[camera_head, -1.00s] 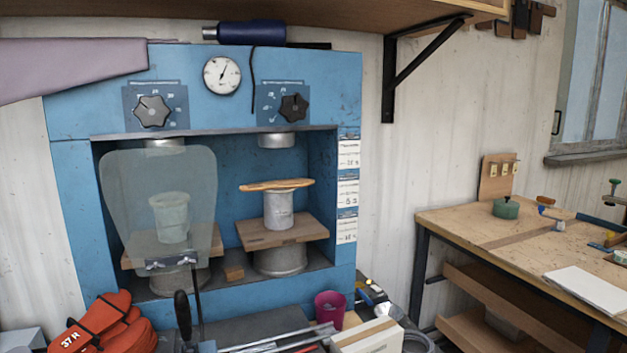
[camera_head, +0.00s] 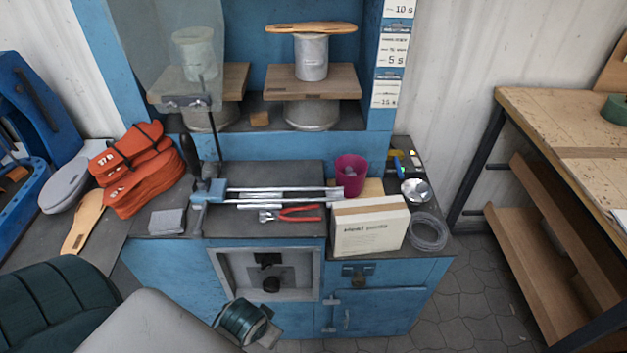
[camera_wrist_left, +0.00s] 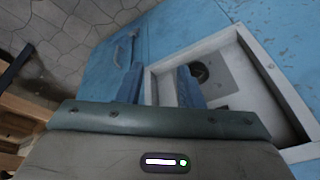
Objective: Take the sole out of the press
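The sole (camera_head: 310,29), thin and tan, lies flat on top of a pale round post (camera_head: 311,58) in the right-hand bay of the blue press (camera_head: 350,118). Nothing touches it from above in the visible part; the press top is out of frame. My left arm enters low in the head view, well below and in front of the sole. In the left wrist view my left gripper (camera_wrist_left: 160,76) has its two blue fingers apart with nothing between them, facing the recessed panel of the blue cabinet. My right gripper is in neither current view.
A clear guard (camera_head: 190,50) covers the left bay. The ledge before the press holds a lever with metal rods (camera_head: 280,192), red pliers (camera_head: 298,213), a magenta cup (camera_head: 351,175) and a box (camera_head: 368,228).

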